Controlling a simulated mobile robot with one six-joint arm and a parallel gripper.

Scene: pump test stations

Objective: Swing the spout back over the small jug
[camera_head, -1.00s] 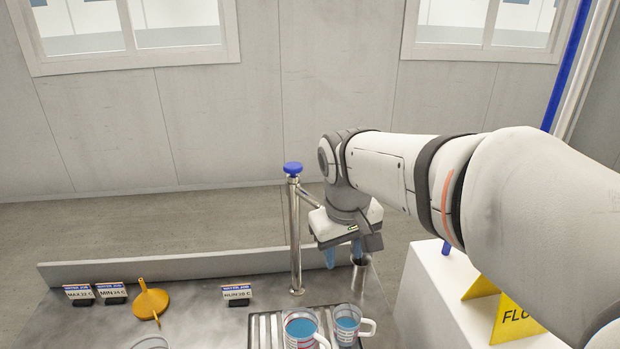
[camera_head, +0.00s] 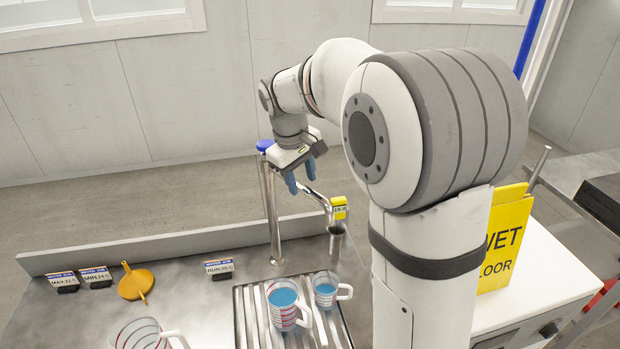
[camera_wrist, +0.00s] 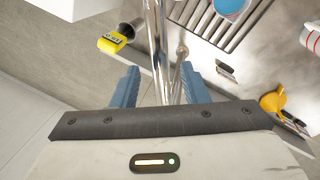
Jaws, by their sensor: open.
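The spout is a thin metal arm (camera_head: 313,192) running rightward from the top of an upright post (camera_head: 272,215) with a blue cap. Its outer end is over or near a small steel cup (camera_head: 336,240), not over the jugs. The small jug (camera_head: 327,288), with blue liquid, stands on the slatted drain tray (camera_head: 252,325), right of a larger jug (camera_head: 284,303). My gripper (camera_head: 301,176) is open and empty, above the spout near the post. In the wrist view, the spout (camera_wrist: 155,40) runs between the fingertips of my gripper (camera_wrist: 158,70); contact is not clear.
A yellow tag (camera_head: 339,207) is beside the spout's end. An orange funnel (camera_head: 135,285), small label signs (camera_head: 219,267) and another jug (camera_head: 142,335) are on the left. A low rail (camera_head: 160,245) edges the bench. A yellow wet-floor sign (camera_head: 503,240) stands at right.

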